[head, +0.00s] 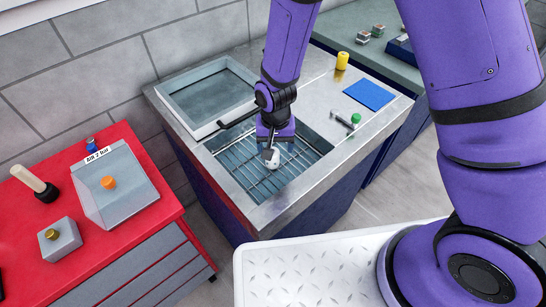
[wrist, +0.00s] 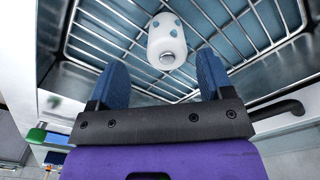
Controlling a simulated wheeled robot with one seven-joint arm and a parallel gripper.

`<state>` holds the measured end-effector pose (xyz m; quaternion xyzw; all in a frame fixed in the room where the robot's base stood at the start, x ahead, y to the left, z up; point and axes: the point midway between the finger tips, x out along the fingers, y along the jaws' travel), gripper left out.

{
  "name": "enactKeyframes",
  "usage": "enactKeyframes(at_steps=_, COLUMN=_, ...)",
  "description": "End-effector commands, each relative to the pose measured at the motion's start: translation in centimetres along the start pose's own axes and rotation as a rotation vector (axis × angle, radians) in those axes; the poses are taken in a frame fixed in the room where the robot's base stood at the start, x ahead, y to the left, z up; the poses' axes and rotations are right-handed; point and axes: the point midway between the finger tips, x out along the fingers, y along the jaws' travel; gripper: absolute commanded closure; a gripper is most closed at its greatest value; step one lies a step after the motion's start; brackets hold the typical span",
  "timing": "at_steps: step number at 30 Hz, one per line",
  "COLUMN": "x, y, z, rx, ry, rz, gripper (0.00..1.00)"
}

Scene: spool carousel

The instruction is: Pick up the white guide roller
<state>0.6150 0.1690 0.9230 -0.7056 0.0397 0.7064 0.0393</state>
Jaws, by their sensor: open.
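The white guide roller (wrist: 166,38) is a short white cylinder with blue spots and a metal end. In the wrist view it lies on the wire rack, beyond my fingertips and roughly in line with the gap between them. In the head view the roller (head: 272,158) shows just below my gripper (head: 268,147), partly covered by it. In the wrist view my gripper (wrist: 160,75) is open, with one blue finger on each side and nothing between them. I cannot tell the exact gap between fingertips and roller.
The wire rack (head: 250,178) sits in a recess of the metal counter, with raised edges around it. A blue mat (head: 369,94), a yellow cylinder (head: 342,60) and a green-capped item (head: 355,118) are on the counter's right.

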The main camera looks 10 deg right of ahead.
Motion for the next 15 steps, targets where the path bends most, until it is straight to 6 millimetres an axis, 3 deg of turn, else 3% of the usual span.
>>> enactKeyframes(at_steps=15, x=5.0, y=-0.7, z=0.1, rx=-0.001, ry=0.000, rz=0.000, gripper=0.26)
